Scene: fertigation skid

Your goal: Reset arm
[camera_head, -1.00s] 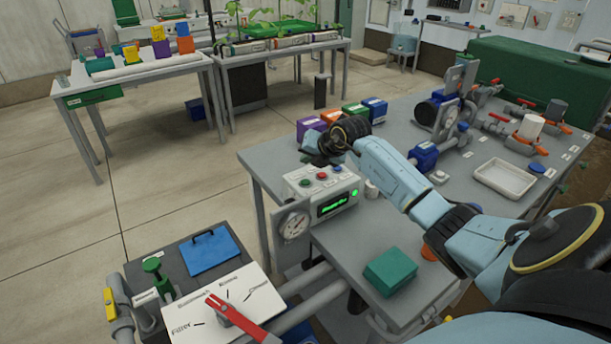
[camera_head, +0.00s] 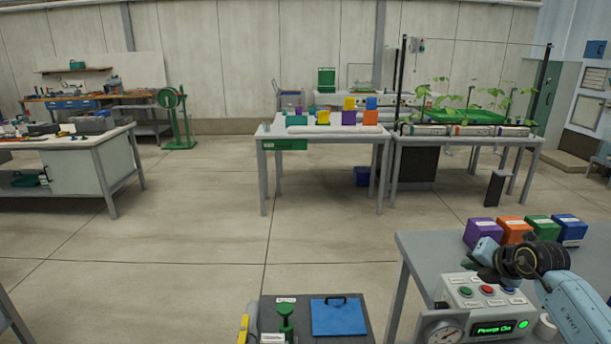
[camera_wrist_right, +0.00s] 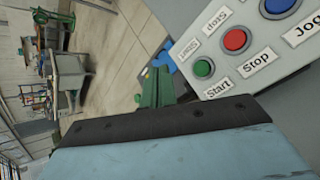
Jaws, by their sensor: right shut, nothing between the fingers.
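My right arm comes in from the lower right of the head view. Its gripper (camera_head: 486,262) is shut and empty, just above and behind the grey control box (camera_head: 455,297). In the right wrist view, part of my gripper fills the bottom, and the box face shows the green Start button (camera_wrist_right: 203,67), the red Stop button (camera_wrist_right: 235,40) and part of the blue Jog button (camera_wrist_right: 280,5). The box's green display (camera_head: 494,328) reads Power On. I cannot tell from the pictures whether the gripper touches the box. My left gripper is not in view.
Purple (camera_head: 481,232), orange (camera_head: 515,229), green (camera_head: 543,227) and blue (camera_head: 570,228) boxes stand on the bench behind the gripper. Open floor spreads to the left.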

